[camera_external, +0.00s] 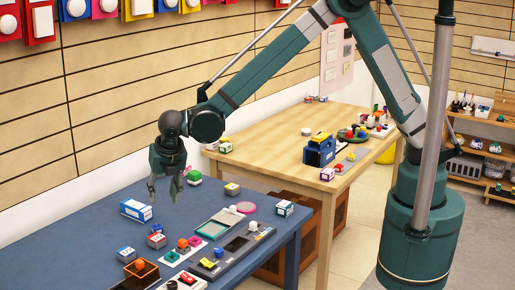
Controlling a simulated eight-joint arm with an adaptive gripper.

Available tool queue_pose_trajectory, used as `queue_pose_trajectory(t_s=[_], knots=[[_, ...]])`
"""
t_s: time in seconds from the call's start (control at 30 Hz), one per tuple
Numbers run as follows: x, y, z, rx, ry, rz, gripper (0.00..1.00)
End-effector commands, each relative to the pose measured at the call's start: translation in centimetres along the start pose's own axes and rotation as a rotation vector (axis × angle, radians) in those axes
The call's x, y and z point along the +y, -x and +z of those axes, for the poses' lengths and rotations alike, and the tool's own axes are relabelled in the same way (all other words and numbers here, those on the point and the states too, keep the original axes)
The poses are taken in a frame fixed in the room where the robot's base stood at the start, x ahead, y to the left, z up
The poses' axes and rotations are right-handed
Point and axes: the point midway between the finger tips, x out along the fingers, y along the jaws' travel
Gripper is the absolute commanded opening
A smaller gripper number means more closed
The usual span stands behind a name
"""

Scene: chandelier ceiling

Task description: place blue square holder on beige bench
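The beige bench (262,128) is a light wooden table at the centre. A blue box-shaped holder (318,153) with a yellow item on top stands upright near its front right part. I cannot tell for certain that this is the blue square holder. A blue and white box (136,210) lies on the blue table to the left. My gripper (164,194) points down above the blue table, near that box and far to the left of the blue holder. Its fingers are apart with nothing visible between them.
The blue table (60,232) bears several small blocks, a green-rimmed tray (217,223) and a dark long tray (237,244). The bench's left middle is mostly clear.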

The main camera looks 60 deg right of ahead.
Motion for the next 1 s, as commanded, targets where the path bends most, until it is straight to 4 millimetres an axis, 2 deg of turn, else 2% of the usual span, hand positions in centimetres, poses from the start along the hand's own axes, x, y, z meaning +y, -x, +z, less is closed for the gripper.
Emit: queue_pose_trajectory(t_s=[0.1,0.3,0.77,1.0], knots=[[1.7,-1.1,-1.9,-0.005,0.077,-0.006,0.38],[2.9,-2.2,-3.6,-0.009,0.150,-0.014,0.38],[3.1,-2.5,-3.9,-0.010,0.162,-0.015,0.38],[3.0,-4.2,-3.8,-0.010,0.161,-0.015,0.38]])
